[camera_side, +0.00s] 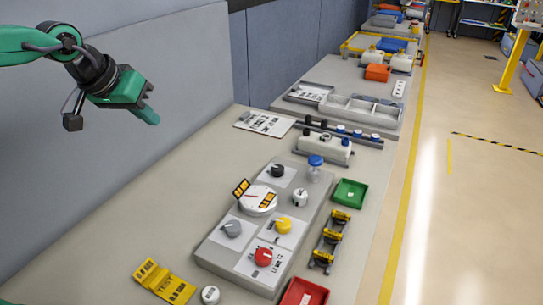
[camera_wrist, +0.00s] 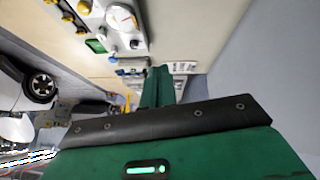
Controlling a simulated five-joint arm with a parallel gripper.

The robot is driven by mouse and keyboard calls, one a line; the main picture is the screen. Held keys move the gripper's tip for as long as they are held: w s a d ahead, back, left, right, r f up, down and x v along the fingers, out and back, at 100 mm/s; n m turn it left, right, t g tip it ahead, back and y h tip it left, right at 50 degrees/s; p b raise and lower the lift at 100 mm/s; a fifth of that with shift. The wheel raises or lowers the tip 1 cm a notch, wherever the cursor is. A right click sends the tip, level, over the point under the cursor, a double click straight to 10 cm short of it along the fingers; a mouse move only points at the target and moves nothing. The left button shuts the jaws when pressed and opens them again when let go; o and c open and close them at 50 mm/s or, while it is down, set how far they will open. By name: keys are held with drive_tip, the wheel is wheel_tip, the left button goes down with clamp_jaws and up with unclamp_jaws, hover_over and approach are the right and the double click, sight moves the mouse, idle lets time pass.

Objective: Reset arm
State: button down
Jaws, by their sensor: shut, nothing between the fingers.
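My green gripper (camera_side: 151,118) is at the upper left of the side view, raised above the bench and beside the grey wall. Its fingers are shut with nothing between them, and it touches nothing. In the wrist view its green fingers (camera_wrist: 158,86) lie together, pointing away past the dark wrist edge. The bench (camera_side: 130,215) lies below and to the right of it. The grey control panel (camera_side: 214,254) with red, yellow, grey and black knobs and a round gauge stands well apart from the gripper. The gauge (camera_wrist: 122,18) also shows at the top of the wrist view.
A green tray (camera_side: 350,193), a red tray (camera_side: 304,293) and a rack of yellow-black parts (camera_side: 328,238) line the bench's right side. A yellow label stand (camera_side: 163,282) is at the front. White canisters (camera_side: 325,149) stand behind the panel. The bench's left part is clear.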

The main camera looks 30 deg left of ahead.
drive_tip(key=s+a+f, duration=0.2)
drive_tip(key=s+f, duration=0.1)
drive_tip(key=s, duration=0.5)
drive_tip(key=s+a+f+m+g, duration=0.1)
drive_tip(key=s+a+f, duration=0.2)
drive_tip(key=s, duration=0.6)
drive_tip(key=shift+f+m+y, duration=0.3)
drive_tip(key=shift+y, duration=0.1)
